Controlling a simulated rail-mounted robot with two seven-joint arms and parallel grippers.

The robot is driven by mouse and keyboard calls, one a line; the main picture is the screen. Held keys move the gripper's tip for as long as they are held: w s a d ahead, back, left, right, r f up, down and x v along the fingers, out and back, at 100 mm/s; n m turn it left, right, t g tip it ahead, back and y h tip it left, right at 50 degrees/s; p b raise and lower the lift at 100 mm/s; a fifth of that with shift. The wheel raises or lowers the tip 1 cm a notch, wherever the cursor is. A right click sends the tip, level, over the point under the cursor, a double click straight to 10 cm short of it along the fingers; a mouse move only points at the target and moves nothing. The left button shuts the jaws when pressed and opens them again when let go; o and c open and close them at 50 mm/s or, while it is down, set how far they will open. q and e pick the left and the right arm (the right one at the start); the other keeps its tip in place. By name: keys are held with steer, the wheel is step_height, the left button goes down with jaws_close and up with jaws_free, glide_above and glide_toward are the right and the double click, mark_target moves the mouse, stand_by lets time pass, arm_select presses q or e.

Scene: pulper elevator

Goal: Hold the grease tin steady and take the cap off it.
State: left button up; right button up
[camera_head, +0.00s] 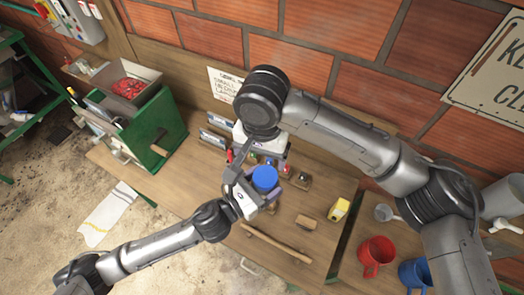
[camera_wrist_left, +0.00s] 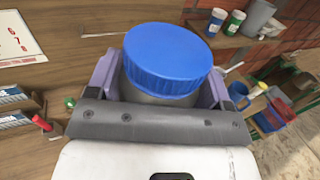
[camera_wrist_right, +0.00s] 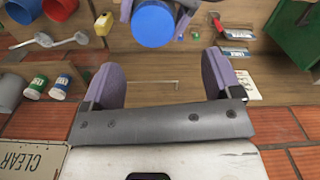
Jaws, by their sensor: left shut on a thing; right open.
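The grease tin shows a ribbed blue cap (camera_wrist_left: 168,55) seated on top of its grey body (camera_wrist_left: 150,97). My left gripper (camera_wrist_left: 160,88) is shut around the tin body, with a purple pad on each side below the cap. In the head view the blue cap (camera_head: 265,178) sits at my left gripper (camera_head: 256,192), above the bench. My right gripper (camera_wrist_right: 162,80) is open and empty. In the right wrist view the blue cap (camera_wrist_right: 153,24) lies beyond its fingertips, apart from them. The head view partly hides the right fingers behind the wrist.
A red mug (camera_head: 375,250) and blue mug (camera_head: 415,272) stand at the right. A green machine (camera_head: 155,125) stands left. A brick wall (camera_head: 340,90) is behind.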

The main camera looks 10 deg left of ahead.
mark_target(262, 175)
steer(key=shift+m, duration=0.8)
steer(key=shift+f, duration=0.35)
steer(key=shift+m, duration=0.3)
steer(key=shift+f, duration=3.65)
steer(key=shift+c, duration=0.4)
